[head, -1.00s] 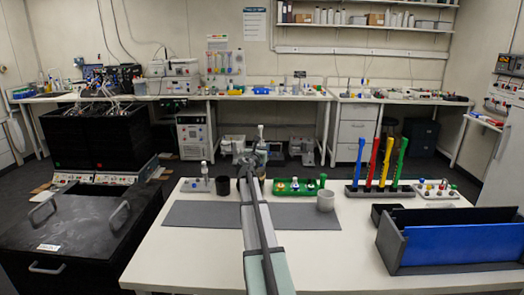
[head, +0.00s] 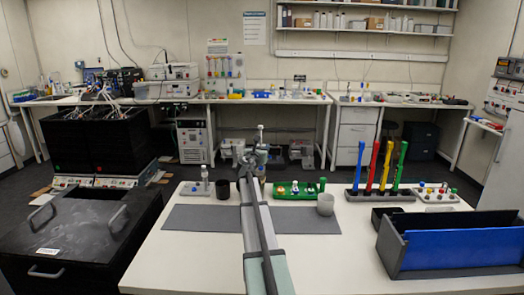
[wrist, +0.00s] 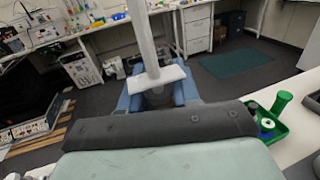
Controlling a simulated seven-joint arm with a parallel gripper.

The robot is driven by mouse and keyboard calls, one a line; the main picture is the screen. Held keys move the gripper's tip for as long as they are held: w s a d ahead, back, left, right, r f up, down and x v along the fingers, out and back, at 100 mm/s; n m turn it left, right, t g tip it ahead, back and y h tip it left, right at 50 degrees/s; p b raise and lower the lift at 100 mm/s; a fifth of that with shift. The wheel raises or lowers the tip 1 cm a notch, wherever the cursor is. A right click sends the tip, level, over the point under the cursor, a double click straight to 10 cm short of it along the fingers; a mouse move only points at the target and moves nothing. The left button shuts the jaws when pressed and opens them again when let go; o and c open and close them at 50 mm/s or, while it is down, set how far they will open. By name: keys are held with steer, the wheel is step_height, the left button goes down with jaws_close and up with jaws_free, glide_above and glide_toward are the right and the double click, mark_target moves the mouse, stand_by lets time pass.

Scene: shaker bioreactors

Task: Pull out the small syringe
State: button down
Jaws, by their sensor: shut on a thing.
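My gripper (head: 261,153) is over the far edge of the white table, pointing away from the head camera. In the wrist view, its blue fingers (wrist: 158,98) are closed around a pale, upright syringe-like piece (wrist: 143,42) with a wide flange. In the head view, the top of this syringe (head: 261,134) stands up above the gripper. Its lower end is hidden by my gripper and arm, so I cannot tell whether it touches anything below.
On the table, a small rack with a bottle (head: 204,176) and a black cup (head: 222,189) are left of my arm. A green tray (head: 310,192), a grey-white cup (head: 325,206), coloured tubes (head: 385,168) and a blue-fronted bin (head: 460,246) are right.

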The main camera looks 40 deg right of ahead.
steer(key=shift+r, duration=0.1)
steer(key=shift+r, duration=1.4)
